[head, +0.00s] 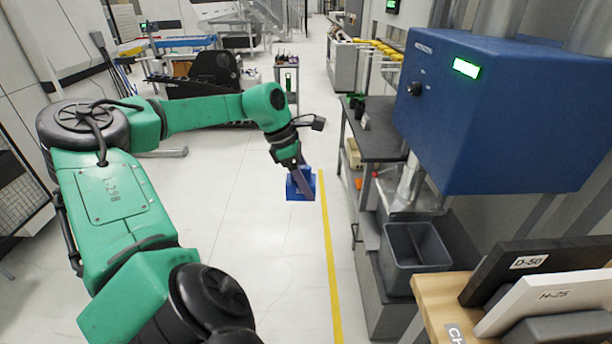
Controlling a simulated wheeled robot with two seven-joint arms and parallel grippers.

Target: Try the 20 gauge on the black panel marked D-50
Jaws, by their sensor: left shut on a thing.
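The black panel marked D-50 (500,275) stands tilted at the lower right, on a wooden stand (440,300). A white panel marked H-25 (540,298) leans in front of it. My left gripper (299,178) hangs over the aisle floor at the picture's centre, well left of the panels. It is shut on a blue piece (300,190). Any number on the piece cannot be read from here, so I cannot tell whether it is the 20 gauge. My right gripper is not in view.
A large blue machine housing (500,110) with a green display overhangs the right side. Below it stand a grey divided bin (415,250) and a dark bench (372,135). A yellow floor line (331,265) runs along the aisle. The floor around my left gripper is clear.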

